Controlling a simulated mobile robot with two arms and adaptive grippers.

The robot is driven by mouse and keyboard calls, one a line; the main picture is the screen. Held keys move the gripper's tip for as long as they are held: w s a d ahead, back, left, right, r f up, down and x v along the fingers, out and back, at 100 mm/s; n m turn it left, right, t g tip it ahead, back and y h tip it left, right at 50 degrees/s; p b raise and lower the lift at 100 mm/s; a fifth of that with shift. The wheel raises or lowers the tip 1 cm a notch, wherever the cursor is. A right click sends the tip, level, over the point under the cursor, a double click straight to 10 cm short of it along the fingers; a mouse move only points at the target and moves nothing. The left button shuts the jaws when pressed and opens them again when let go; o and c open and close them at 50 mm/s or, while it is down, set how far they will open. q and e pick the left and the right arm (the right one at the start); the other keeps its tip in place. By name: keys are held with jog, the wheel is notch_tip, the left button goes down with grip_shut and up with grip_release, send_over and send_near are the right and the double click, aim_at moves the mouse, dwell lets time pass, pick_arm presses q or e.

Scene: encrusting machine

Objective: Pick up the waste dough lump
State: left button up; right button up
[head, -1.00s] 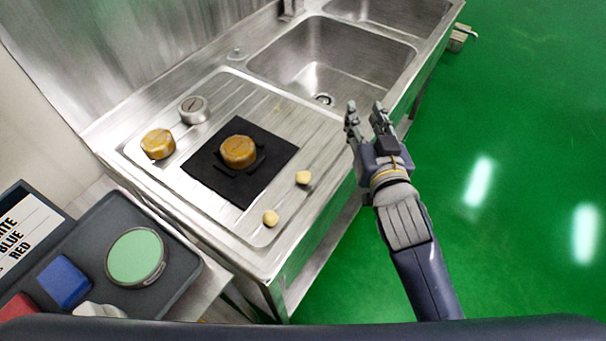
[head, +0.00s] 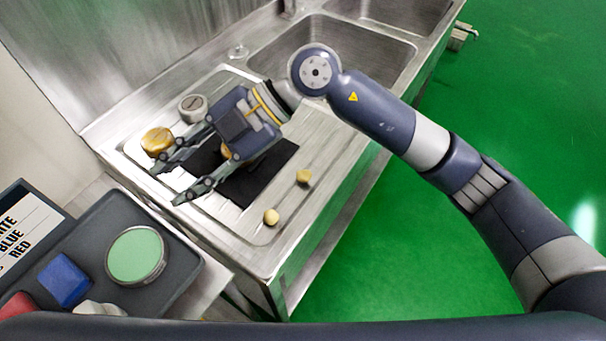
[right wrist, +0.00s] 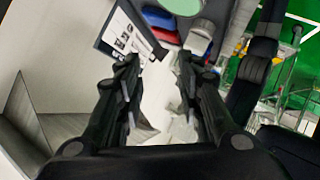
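Two small pale dough lumps lie on the steel drainboard: one (head: 303,177) right of the black mat, the other (head: 270,217) nearer its front edge. I cannot tell which is the waste one. My right gripper (head: 170,182) reaches in from the right, above the mat's left side, with its fingertips pointing left, away from both lumps. Its fingers stand apart with nothing between them, as the right wrist view (right wrist: 160,95) also shows. No lump can be made out there. My left gripper is not in view.
On the drainboard (head: 300,225) are a brass-coloured part (head: 157,141), a grey metal part (head: 192,108) and the black mat (head: 270,170), whose brass part (head: 226,153) is mostly hidden. Sinks lie behind.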

jog(key=w+d+f+m+t+h, duration=0.2)
jog(key=w+d+f+t+h, duration=0.1)
jog(key=w+d+f+h, duration=0.3)
jog(key=m+t+h+p, duration=0.1)
jog(key=m+t+h, duration=0.15)
jog(key=h, duration=0.25)
send_over(303, 173)
notch_tip(303, 173, down, 4)
jog(key=shift+w+r+m, duration=0.1)
jog(key=shift+w+m, duration=0.05)
jog(key=shift+m, duration=0.2)
jog(key=shift+f, duration=0.35)
jog(key=shift+f+p, duration=0.55)
jog(key=shift+f, duration=0.15)
jog(key=f, duration=0.1)
jog(key=f+p, duration=0.1)
jog(key=f, duration=0.1)
jog(key=shift+s+f, duration=0.2)
jog(key=shift+f, duration=0.35)
jog(key=c, duration=0.5)
